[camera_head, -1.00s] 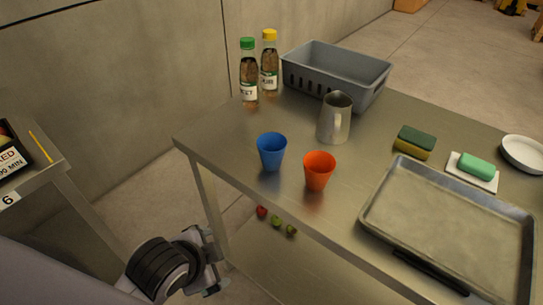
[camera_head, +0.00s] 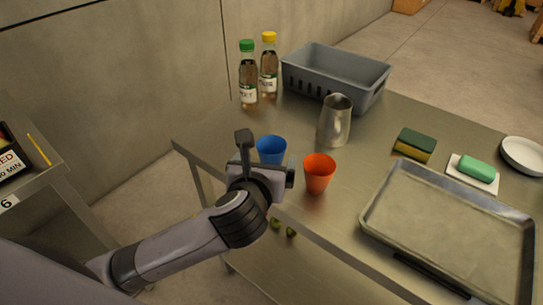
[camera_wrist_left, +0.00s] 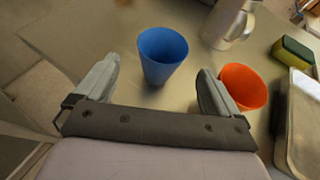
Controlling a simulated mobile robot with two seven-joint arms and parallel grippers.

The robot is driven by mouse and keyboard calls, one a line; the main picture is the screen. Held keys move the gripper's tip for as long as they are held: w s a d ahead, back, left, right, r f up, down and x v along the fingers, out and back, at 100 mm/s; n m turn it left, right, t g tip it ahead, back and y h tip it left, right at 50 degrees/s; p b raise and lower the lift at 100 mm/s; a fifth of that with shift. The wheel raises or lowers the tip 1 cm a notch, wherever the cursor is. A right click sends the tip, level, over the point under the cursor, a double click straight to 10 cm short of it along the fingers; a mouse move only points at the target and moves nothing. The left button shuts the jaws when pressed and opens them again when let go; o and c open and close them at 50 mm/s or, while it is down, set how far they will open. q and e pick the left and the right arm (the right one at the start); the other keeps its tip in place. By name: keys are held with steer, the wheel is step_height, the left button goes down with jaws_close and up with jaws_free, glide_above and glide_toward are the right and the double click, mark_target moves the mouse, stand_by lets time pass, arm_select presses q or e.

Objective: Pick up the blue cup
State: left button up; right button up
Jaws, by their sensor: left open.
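The blue cup (camera_head: 271,148) stands upright on the metal table, its lower part hidden behind my left gripper in the head view. In the left wrist view the blue cup (camera_wrist_left: 162,54) stands ahead of and between the two open fingers. My left gripper (camera_wrist_left: 152,88) is open and empty, and its right finger is close to the orange cup (camera_wrist_left: 241,86). In the head view my left gripper (camera_head: 262,163) is over the table's near-left edge, just in front of the blue cup. The right gripper is not in view.
The orange cup (camera_head: 319,174) stands just right of the blue cup. A metal pitcher (camera_head: 335,121) stands behind them. Two bottles (camera_head: 248,78), a grey basket (camera_head: 335,75), a sponge (camera_head: 415,144), green soap (camera_head: 477,168) and a metal tray (camera_head: 450,230) are also on the table (camera_head: 215,133).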

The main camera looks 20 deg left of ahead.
mark_target(274, 144)
arm_select(q)
steer(key=shift+w+r+x, duration=0.1)
steer(key=shift+r+x, duration=0.05)
steer(key=shift+x, duration=0.9)
steer(key=shift+w+r+x, duration=0.1)
steer(key=shift+r+x, duration=0.1)
steer(key=shift+x, duration=0.85)
steer(key=shift+r+x, duration=0.15)
steer(key=shift+x, duration=0.9)
steer(key=c, duration=1)
steer(key=shift+c, duration=0.2)
